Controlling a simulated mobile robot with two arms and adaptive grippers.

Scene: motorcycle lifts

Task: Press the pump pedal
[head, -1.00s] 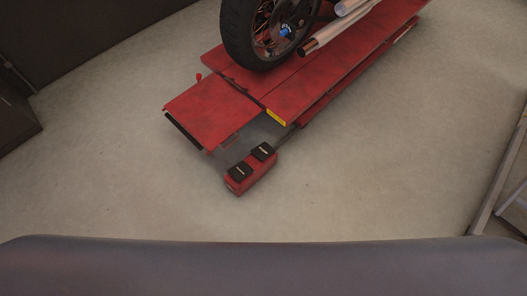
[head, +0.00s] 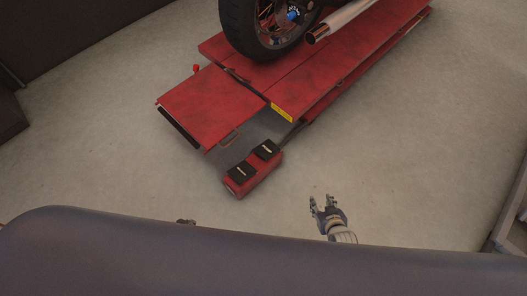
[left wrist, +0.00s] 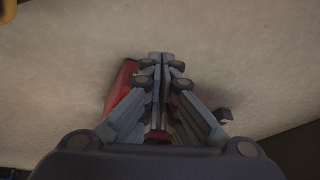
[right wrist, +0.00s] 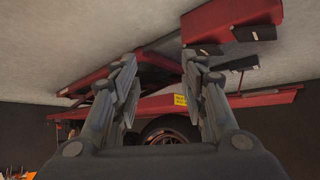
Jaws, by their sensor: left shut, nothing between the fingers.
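A red pedal box (head: 240,188) sits on the floor by the near end of the lift, with two black pedals, a left one (head: 241,171) and a right one (head: 266,149). I cannot read their labels. The box also shows at the top of the right wrist view (right wrist: 232,14). My left gripper (head: 185,221) barely shows over my body's edge, below and left of the box; in the left wrist view its fingers are shut and empty, with a red thing partly hidden behind them. My right gripper (head: 322,203) is open and empty, right of the box and apart from it.
The red motorcycle lift (head: 210,105) lies behind the box, with a motorcycle wheel (head: 250,25) on it. Concrete floor is clear left and right of the box. A dark cabinet stands at the left edge.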

